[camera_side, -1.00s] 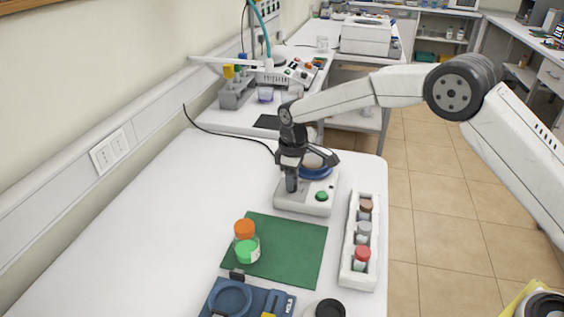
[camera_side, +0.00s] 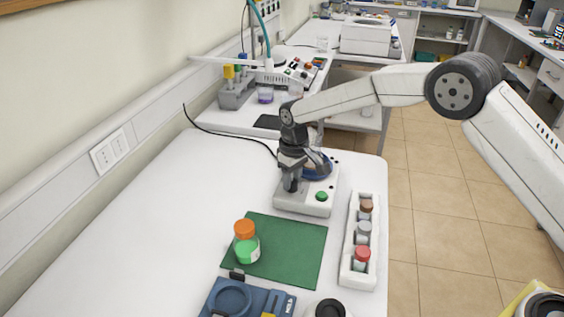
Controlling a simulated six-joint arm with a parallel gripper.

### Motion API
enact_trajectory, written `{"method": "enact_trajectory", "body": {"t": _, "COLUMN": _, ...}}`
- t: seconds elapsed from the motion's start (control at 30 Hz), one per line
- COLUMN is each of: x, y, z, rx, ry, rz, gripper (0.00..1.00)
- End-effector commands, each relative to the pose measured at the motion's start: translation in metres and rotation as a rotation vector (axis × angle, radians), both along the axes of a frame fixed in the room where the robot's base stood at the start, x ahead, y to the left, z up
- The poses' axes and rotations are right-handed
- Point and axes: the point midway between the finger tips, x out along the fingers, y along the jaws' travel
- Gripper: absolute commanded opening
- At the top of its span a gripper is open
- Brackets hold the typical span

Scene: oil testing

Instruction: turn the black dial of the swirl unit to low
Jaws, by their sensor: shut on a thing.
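The swirl unit (camera_side: 314,207) is a pale box on the white bench with a green button (camera_side: 321,196) at its front right. A blue round platform (camera_side: 317,170) sits on its top, partly hidden behind my gripper. My gripper (camera_side: 291,184) points down over the left part of the unit and is shut on the black dial. The dial is hidden by the fingers, so its setting cannot be read.
A white rack (camera_side: 345,271) with several capped vials stands to the right. A green mat (camera_side: 298,262) holds an orange-capped jar (camera_side: 244,229) and a green-capped jar (camera_side: 247,250). The bench left of the unit is clear.

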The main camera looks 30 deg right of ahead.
Motion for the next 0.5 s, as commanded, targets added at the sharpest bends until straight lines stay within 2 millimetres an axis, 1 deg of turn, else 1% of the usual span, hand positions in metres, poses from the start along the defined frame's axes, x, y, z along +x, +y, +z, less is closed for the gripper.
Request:
{"method": "enact_trajectory", "body": {"t": 0.3, "x": 0.0006, "y": 0.0, "z": 0.0009, "rx": 0.001, "ry": -0.004, "rz": -0.299, "gripper": 0.0}}
{"method": "enact_trajectory", "body": {"t": 0.5, "x": 0.0006, "y": 0.0, "z": 0.0011, "rx": 0.001, "ry": -0.004, "rz": -0.461, "gripper": 0.0}}
